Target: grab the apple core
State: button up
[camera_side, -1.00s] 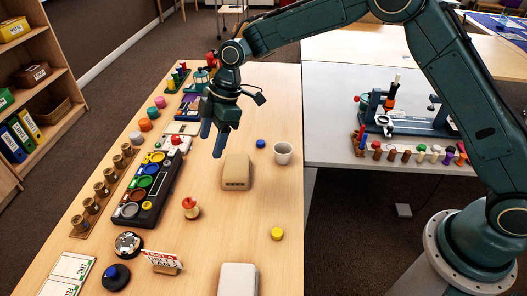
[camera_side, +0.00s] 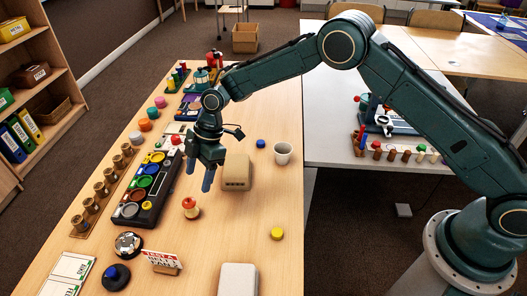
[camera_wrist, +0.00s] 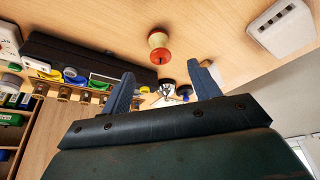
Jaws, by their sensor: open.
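The black tray (camera_side: 124,219) with coloured round wells lies left of the apple core. A beige box (camera_side: 237,172) stands close on the right, and a white cup (camera_side: 283,153) beyond it. A yellow disc (camera_side: 277,234) and a small sign (camera_side: 162,260) lie nearer the front.

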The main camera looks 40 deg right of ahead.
aim_at(193, 199)
jog(key=shift+x, duration=2.7)
jog(key=shift+x, duration=2.6)
jog(key=shift+c, duration=0.2)
jog(key=c, duration=1)
